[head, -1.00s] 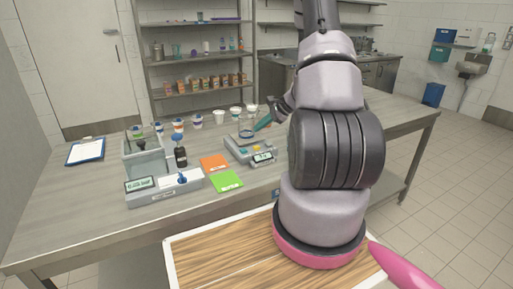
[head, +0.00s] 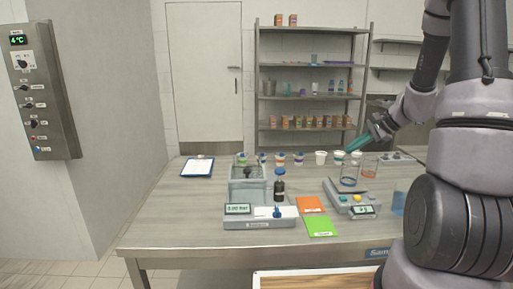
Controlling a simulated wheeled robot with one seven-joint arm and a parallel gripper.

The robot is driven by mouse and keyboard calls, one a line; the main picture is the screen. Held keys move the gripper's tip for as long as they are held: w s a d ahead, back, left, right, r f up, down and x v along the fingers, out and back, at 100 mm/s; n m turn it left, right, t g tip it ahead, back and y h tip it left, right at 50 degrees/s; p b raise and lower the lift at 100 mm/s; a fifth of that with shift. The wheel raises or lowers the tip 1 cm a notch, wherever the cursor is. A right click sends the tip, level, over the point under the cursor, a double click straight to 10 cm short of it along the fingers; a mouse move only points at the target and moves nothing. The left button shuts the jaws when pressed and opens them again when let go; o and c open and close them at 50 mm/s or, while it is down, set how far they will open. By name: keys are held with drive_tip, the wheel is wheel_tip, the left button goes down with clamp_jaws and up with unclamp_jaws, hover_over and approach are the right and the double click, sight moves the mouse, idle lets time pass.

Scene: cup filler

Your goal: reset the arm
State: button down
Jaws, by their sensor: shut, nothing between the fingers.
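My arm fills the right side of the head view. My gripper (head: 352,147), with teal fingers, points down and left over the right part of the bench. It is shut and empty. Whether the tips touch anything cannot be told at this size.
The steel bench (head: 190,225) holds a clipboard (head: 197,167), a grey device with a tub (head: 260,216), a dark bottle (head: 279,185), orange (head: 311,204) and green (head: 321,226) cards. Several small cups line the back.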

drive_tip(key=s+a+r+n+g+h, duration=0.1)
drive_tip(key=s+a+r+n, duration=0.25)
drive_tip(key=s+r, duration=0.3)
drive_tip(key=s+a+r+n+h, duration=0.1)
drive_tip(key=s+a+r+n, duration=0.2)
drive_tip(key=s+a+r, duration=0.35)
drive_tip(key=s+d+r+n+t+h, duration=0.1)
drive_tip(key=s+r+n+t+h, duration=0.1)
drive_tip(key=s+r, duration=0.6)
drive_tip(key=s+n, duration=0.1)
drive_tip(key=s, duration=0.2)
drive_tip(key=shift+t+h, duration=0.3)
drive_tip(key=shift+h, duration=0.1)
drive_tip(key=shift+w+n, duration=0.1)
drive_tip(key=shift+n, duration=0.15)
